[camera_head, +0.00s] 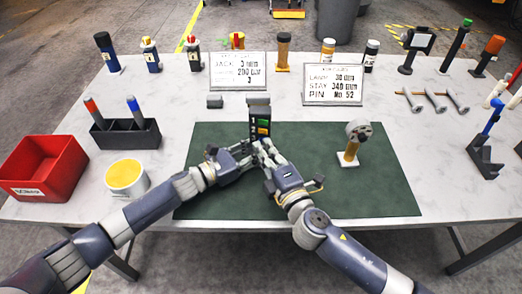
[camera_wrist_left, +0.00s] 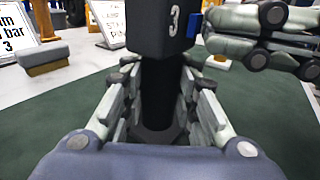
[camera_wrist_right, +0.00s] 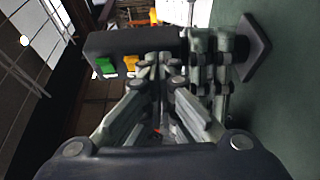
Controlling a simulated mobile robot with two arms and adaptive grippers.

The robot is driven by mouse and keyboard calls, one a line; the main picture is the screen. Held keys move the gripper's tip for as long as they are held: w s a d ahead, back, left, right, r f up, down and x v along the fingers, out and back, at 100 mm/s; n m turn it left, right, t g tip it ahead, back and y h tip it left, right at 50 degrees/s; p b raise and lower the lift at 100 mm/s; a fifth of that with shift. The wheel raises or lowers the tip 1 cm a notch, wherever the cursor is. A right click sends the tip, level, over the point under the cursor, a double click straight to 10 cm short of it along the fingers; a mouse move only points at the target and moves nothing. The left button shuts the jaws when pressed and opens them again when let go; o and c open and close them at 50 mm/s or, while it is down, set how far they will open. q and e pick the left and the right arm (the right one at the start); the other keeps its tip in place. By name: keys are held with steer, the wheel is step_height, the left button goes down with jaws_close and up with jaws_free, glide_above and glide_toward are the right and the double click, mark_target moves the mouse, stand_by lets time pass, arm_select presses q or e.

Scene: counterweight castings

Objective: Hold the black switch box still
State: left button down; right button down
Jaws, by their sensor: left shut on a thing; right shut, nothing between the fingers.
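The black switch box (camera_head: 260,112) stands upright on the green mat, with green and yellow buttons on its front. In the left wrist view the box (camera_wrist_left: 160,25) bears a white 3 and sits on a dark post above a flat base. My left gripper (camera_head: 250,150) is shut on that post, below the box. My right gripper (camera_head: 263,150) is shut and empty, its fingertips close to the button face. In the right wrist view the green and yellow buttons (camera_wrist_right: 118,64) show beside the fingertips, which hide the rest of the face. Whether they touch it I cannot tell.
The green mat (camera_head: 330,190) is clear to the right up to a round-headed part on a brass stand (camera_head: 354,142). A small grey block (camera_head: 214,101) lies behind left. A yellow-filled cup (camera_head: 126,178) and a red bin (camera_head: 42,168) stand left. Two signs (camera_head: 333,84) stand behind.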

steer(key=shift+s+a, duration=0.1)
steer(key=shift+a, duration=0.05)
steer(key=d+v, duration=0.1)
steer(key=v, duration=1.2)
arm_select(q)
steer(key=c, duration=1.2)
jaws_free()
